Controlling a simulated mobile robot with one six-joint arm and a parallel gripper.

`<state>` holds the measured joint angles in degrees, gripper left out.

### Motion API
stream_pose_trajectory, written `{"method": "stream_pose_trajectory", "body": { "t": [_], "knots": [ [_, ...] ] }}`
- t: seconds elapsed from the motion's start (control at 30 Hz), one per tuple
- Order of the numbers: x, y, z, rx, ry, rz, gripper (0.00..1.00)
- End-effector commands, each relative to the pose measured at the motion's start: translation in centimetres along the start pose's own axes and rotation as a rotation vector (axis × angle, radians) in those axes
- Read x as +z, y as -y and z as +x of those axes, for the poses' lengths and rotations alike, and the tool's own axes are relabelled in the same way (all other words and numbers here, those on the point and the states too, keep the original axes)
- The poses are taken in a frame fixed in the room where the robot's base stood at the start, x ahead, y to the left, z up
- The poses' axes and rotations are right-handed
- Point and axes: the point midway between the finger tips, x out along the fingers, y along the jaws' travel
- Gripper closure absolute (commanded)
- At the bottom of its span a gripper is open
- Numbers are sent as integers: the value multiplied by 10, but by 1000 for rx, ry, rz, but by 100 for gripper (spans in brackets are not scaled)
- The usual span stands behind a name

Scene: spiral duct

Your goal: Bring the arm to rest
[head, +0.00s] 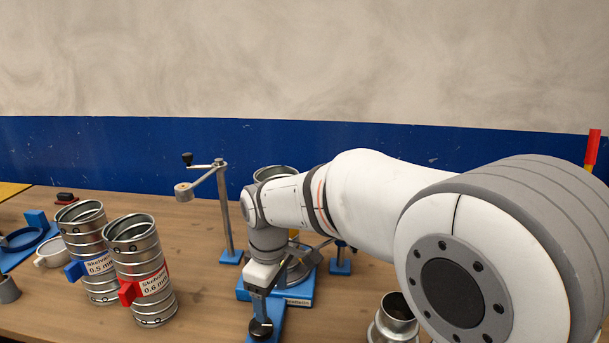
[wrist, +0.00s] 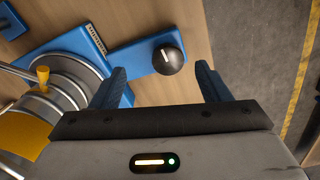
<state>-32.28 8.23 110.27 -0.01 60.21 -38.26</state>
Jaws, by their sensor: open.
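My gripper (wrist: 161,70) is open in the wrist view, its two blue-grey fingers apart with nothing held between them. A black round knob (wrist: 168,59) with a white mark sits on a blue base (wrist: 140,55) and appears beyond the gap between the fingertips. In the head view my gripper (head: 261,292) points down over the blue base (head: 277,318), close above the black knob (head: 261,329). Whether it touches the knob I cannot tell. My white arm reaches in from the right and hides part of the fixture behind it.
Two ribbed metal duct pieces, one with a blue tag (head: 90,245) and one with a red tag (head: 139,262), stand left on the wooden table (head: 195,240). A crank post (head: 226,215) rises behind. A metal fitting (head: 395,320) stands right. A blue-and-plaster wall (head: 110,150) closes the back.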

Motion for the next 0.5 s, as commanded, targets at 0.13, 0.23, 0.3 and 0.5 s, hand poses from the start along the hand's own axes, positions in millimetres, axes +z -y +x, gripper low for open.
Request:
{"method": "stream_pose_trajectory", "body": {
  "t": [0.13, 0.23, 0.3, 0.5],
  "knots": [
    [76, -11, -21, 39, -45, 290, 30],
    [129, -8, -28, 67, -77, 512, 30],
    [164, -1, -30, 86, -100, 666, 30],
    [237, 27, -24, 132, -160, 1032, 30]
  ]
}}
